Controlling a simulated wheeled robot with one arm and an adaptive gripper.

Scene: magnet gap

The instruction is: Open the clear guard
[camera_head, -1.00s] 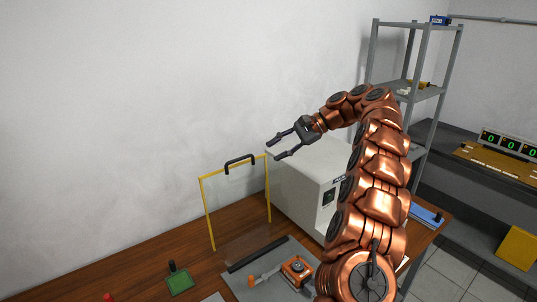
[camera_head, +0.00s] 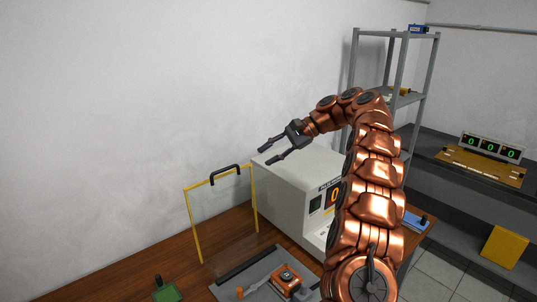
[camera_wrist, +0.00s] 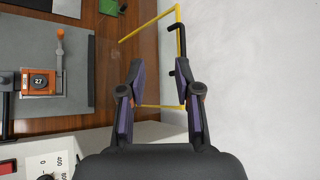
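The clear guard (camera_head: 222,222) is a transparent panel with a yellow frame, standing upright on the wooden bench. A black handle (camera_head: 226,174) sits on its top edge. My gripper (camera_head: 263,154) is open and empty, up and to the right of the handle in the head view, apart from it. In the wrist view my gripper (camera_wrist: 158,66) shows its two fingers spread, with the guard's yellow frame (camera_wrist: 149,24) and the black handle (camera_wrist: 179,40) beyond the fingertips. Nothing is between the fingers.
A white box with an orange display (camera_head: 289,187) stands right of the guard. An orange device (camera_head: 288,277) sits on a grey plate in front. A green pad (camera_head: 166,293) lies at the lower left. A shelf rack (camera_head: 357,75) stands behind my arm.

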